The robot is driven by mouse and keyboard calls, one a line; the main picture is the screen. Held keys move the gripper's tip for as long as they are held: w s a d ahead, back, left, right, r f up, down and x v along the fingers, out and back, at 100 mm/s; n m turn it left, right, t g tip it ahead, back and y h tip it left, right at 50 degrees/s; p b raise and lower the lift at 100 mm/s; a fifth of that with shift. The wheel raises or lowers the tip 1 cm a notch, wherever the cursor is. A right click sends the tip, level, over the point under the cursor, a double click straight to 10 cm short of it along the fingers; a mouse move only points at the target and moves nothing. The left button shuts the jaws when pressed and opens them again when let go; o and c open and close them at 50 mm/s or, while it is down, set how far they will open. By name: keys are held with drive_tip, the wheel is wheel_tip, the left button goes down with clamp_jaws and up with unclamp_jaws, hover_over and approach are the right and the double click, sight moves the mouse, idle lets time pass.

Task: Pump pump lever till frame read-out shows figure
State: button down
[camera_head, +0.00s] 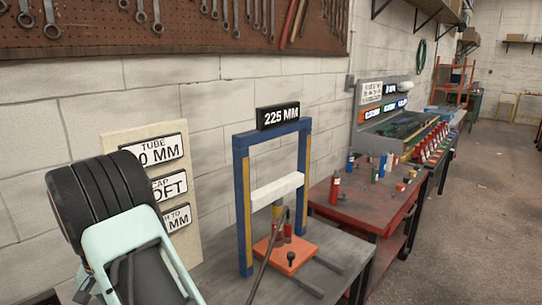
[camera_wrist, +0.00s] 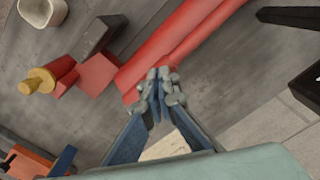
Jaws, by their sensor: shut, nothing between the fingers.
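The blue press frame (camera_head: 241,200) stands on the grey bench, and the frame read-out (camera_head: 278,115) on its top shows 225 MM. A white crossbar (camera_head: 277,190) spans it, above an orange base plate (camera_head: 285,254) with red cylinders. A thin dark rod, seemingly the pump lever (camera_head: 262,262), slants across the plate's left side. My gripper (camera_wrist: 158,82) is shut and empty in the wrist view, its tips at the end of a long red bar (camera_wrist: 195,40); contact cannot be told. My gripper is not visible in the head view.
A board (camera_head: 188,215) carries figure plates at left, partly hidden by my arm. A red cart (camera_head: 360,202) with bottles stands right of the frame. The wrist view shows a yellow-orange part (camera_wrist: 40,80), a red block (camera_wrist: 97,74) and a whitish cup (camera_wrist: 43,12).

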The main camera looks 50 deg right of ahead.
drive_tip(key=shift+f, duration=0.5)
wheel_tip(320, 180, up, 9)
drive_tip(key=p, duration=0.5)
drive_tip(key=shift+f+p, duration=0.15)
drive_tip(key=shift+p, duration=0.2)
drive_tip(key=shift+f, duration=0.15)
wheel_tip(320, 180, down, 8)
drive_tip(key=b, duration=0.5)
drive_tip(key=shift+f, duration=0.2)
wheel_tip(320, 180, up, 9)
drive_tip(key=p, duration=0.5)
drive_tip(key=shift+f, duration=0.3)
